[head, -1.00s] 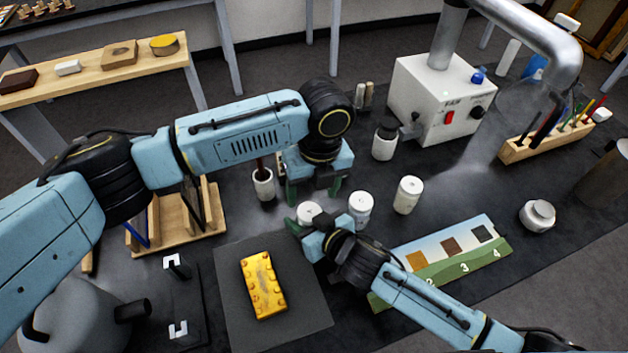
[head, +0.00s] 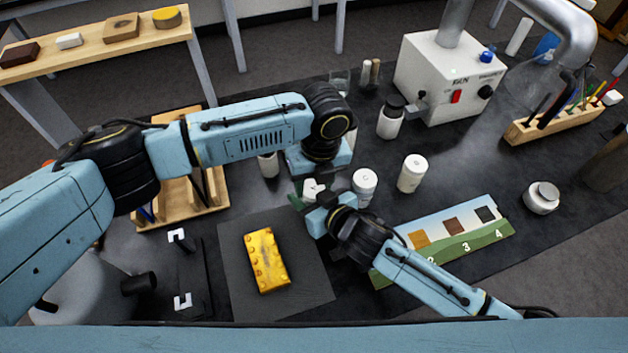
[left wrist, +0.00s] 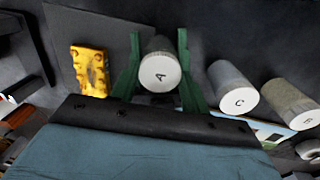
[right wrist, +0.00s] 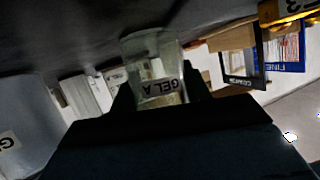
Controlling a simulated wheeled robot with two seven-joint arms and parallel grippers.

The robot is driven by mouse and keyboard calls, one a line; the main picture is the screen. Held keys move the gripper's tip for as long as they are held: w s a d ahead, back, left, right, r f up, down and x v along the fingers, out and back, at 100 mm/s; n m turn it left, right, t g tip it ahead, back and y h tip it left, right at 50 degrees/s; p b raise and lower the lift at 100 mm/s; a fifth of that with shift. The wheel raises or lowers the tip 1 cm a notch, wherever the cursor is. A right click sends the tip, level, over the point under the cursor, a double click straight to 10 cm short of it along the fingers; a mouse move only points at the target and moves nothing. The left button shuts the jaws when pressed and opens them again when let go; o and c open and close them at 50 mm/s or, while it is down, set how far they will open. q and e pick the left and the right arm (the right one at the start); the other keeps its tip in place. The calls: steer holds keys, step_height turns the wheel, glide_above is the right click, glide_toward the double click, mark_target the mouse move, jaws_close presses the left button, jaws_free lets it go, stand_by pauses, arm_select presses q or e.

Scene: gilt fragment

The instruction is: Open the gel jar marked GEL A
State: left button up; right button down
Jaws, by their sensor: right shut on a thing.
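The GEL A jar (right wrist: 158,72) is a small pale jar; its label shows upside down in the right wrist view. Its white lid (left wrist: 160,72), marked A, faces the left wrist camera. In the head view the jar (head: 313,189) is partly hidden by my grippers. My right gripper (head: 308,202) is shut on the jar's body from the side. My left gripper (left wrist: 160,55) points down over the jar, its green fingers open on either side of the lid. A narrow gap seems to show beside the lid. In the head view the left fingertips are mostly hidden.
Two similar white jars (head: 364,186) (head: 412,174) stand just right of it; one lid reads C (left wrist: 238,101). A gilt fragment (head: 267,262) lies on a dark mat (head: 306,290) in front. A numbered swatch board (head: 440,250) lies near my right arm. A squat jar (head: 541,198) stands far right.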

arm_select(q)
steer(key=shift+c, duration=1)
steer(key=n, duration=0.6)
steer(key=shift+n, duration=0.4)
steer(key=o, duration=1.1)
steer(key=shift+r, duration=0.1)
